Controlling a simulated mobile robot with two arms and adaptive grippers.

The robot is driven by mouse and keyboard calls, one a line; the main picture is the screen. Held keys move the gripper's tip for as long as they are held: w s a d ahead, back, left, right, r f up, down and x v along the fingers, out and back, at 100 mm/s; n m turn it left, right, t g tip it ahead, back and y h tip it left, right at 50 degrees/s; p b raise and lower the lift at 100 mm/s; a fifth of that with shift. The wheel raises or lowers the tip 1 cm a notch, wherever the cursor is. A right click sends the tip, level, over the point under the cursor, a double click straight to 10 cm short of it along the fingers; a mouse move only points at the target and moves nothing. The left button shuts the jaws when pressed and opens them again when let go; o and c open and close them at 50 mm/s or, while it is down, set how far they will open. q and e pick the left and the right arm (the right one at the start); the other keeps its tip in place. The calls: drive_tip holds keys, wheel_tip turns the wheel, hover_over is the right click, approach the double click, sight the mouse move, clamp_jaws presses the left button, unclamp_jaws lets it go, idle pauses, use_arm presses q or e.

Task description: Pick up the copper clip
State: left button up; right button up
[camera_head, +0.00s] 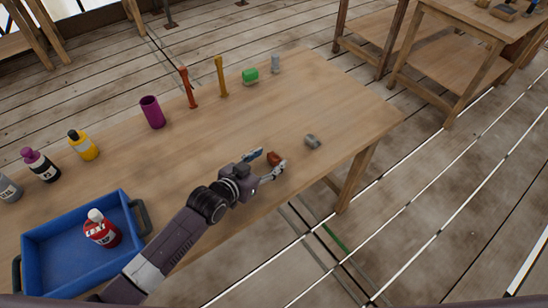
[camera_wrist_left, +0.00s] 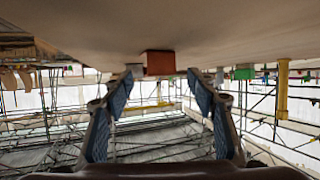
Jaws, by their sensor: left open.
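The copper clip (camera_head: 274,158) is a small reddish-brown block on the wooden table, near its front right part. It also shows in the left wrist view (camera_wrist_left: 160,62), where the picture is upside down, with the table at the top. My left gripper (camera_head: 266,164) is open and empty, low over the table. Its two blue-padded fingers (camera_wrist_left: 158,82) point at the clip, which appears centred between the tips and slightly beyond them. I cannot tell whether any finger touches it. My right gripper is not in view.
A small grey piece (camera_head: 312,141) lies to the right of the clip. A blue tray (camera_head: 70,217) holds a red bottle (camera_head: 101,230). Along the back stand a purple cup (camera_head: 152,111), a red post (camera_head: 187,88), a yellow post (camera_head: 221,77) and a green block (camera_head: 250,76). The middle table is clear.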

use_arm(q)
drive_tip(key=shift+w+d+f, duration=0.2)
drive_tip(key=shift+w+d, duration=0.1)
drive_tip(key=shift+w, duration=0.05)
drive_tip(key=shift+w+d+f, duration=0.1)
drive_tip(key=shift+w+d, duration=0.05)
drive_tip(key=shift+w, duration=0.15)
drive_tip(key=c, duration=1.1)
drive_tip(key=shift+c, duration=0.7)
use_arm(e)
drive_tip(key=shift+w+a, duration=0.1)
